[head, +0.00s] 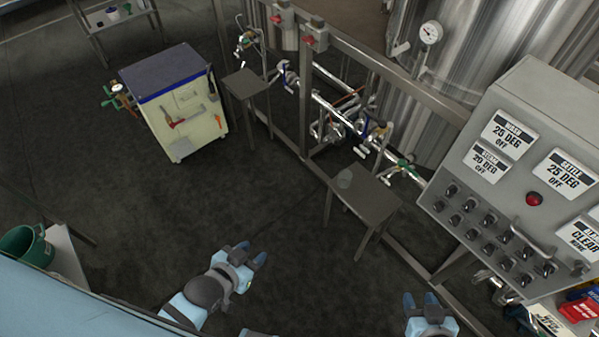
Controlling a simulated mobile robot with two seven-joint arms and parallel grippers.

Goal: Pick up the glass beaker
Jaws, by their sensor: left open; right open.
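What looks like the glass beaker (344,179) is a small, pale, see-through shape on a dark grey stand (370,203) right of centre. It is faint, and its outline is hard to make out. My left gripper (252,253) is open and empty over the dark floor, below and left of the stand. My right gripper (420,299) is open and empty near the bottom edge, below and right of the stand. Both grippers are well apart from the beaker.
A grey control panel (520,180) with labels and knobs fills the right side. Pipes and valves (345,115) and a steel tank (480,70) stand behind the stand. A second small stand (246,84) and a tool cart (178,100) are at upper left. Dark floor lies open at left centre.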

